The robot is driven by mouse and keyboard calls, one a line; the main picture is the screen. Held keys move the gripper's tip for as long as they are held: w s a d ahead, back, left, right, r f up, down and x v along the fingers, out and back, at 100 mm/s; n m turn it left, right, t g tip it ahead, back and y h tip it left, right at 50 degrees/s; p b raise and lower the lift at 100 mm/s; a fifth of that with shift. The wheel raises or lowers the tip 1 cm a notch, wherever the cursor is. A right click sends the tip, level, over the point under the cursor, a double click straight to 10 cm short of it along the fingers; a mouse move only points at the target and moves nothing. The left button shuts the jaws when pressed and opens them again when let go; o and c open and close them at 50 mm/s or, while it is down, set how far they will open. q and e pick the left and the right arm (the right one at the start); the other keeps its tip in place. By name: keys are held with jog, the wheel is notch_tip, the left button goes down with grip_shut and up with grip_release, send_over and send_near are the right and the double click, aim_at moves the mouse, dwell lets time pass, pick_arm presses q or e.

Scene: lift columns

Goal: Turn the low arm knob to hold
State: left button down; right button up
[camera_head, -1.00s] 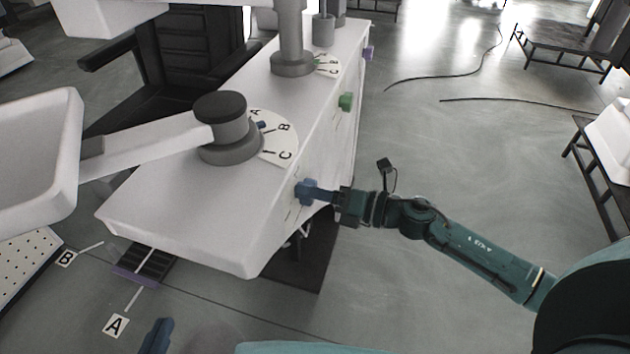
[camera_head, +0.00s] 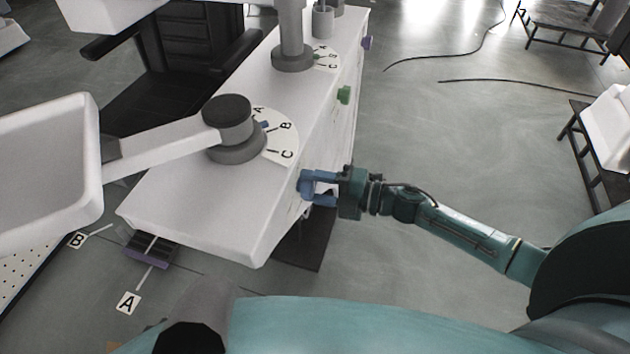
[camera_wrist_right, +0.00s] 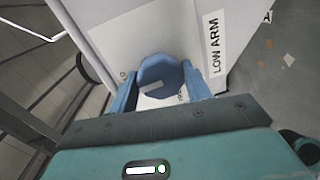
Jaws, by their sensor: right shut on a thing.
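The low arm knob (camera_head: 305,185) is blue and sits on the side face of the white console (camera_head: 190,205). My right gripper (camera_head: 317,188) is shut on this knob, its two blue fingers one above the other in the head view. In the right wrist view the knob (camera_wrist_right: 160,74) lies between the fingers (camera_wrist_right: 158,90), and a light pointer mark shows on its face. The LOW ARM label (camera_wrist_right: 215,45) runs steeply up the panel beside it. The position words around the knob are mostly covered. My left gripper is not in view.
A green knob (camera_head: 344,95) and a purple knob (camera_head: 367,42) are farther along the same side. A white arm (camera_head: 160,148) on a grey pivot, with an A-B-C dial (camera_head: 281,140), is on top.

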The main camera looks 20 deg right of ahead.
jog(key=shift+m, duration=0.4)
jog(key=o, duration=1)
jog(key=v, duration=1.3)
jog(key=shift+d, duration=0.1)
